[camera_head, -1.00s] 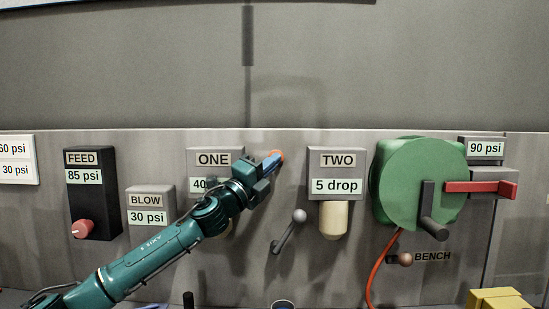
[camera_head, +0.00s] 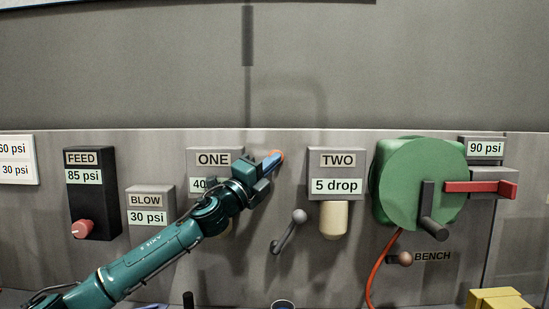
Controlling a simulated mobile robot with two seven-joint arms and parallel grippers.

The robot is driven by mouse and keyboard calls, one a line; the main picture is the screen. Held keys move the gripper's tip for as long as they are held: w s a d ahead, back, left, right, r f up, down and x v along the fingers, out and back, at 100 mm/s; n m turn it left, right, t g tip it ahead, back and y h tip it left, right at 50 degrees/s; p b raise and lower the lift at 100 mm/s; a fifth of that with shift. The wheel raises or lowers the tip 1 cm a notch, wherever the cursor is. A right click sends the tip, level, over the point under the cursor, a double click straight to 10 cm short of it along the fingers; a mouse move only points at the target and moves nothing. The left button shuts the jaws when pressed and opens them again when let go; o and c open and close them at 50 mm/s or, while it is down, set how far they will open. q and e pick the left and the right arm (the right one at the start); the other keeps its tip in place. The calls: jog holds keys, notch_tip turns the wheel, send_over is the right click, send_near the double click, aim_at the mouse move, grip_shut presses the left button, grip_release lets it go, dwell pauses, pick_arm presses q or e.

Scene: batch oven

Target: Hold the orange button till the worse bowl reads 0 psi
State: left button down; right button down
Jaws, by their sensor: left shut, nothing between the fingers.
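The orange button (camera_head: 281,154) sits on the panel between the units marked ONE (camera_head: 213,158) and TWO (camera_head: 337,159). My left gripper (camera_head: 272,164) is shut, with its blue fingertips at the button and hiding most of it. I cannot tell how far the button is pressed. The ONE display is partly hidden by my arm; only "40" shows. The TWO display reads "5 drop", with a cream bowl (camera_head: 334,219) under it. The bowl under ONE is mostly behind my arm. My right gripper is not in view.
FEED (camera_head: 94,222) reads 85 psi and has a red knob. BLOW (camera_head: 149,220) reads 30 psi. A grey lever (camera_head: 289,232) stands below the button. A green reel (camera_head: 422,185), red handle (camera_head: 480,187) and 90 psi display are at right. A yellow block (camera_head: 497,299) is at lower right.

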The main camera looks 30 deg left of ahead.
pick_arm(q)
jog(key=shift+s+a+r, duration=0.1)
jog(key=shift+a+r, duration=0.2)
jog(key=shift+r, duration=0.25)
jog(key=shift+d+f, duration=0.15)
jog(key=shift+f, duration=0.35)
jog(key=shift+f, duration=0.1)
jog(key=s+d, duration=0.2)
jog(key=s+b, duration=0.1)
jog(key=s, duration=0.1)
jog(key=shift+s+d+f, duration=0.1)
jog(key=shift+d, duration=0.3)
dwell(2.2)
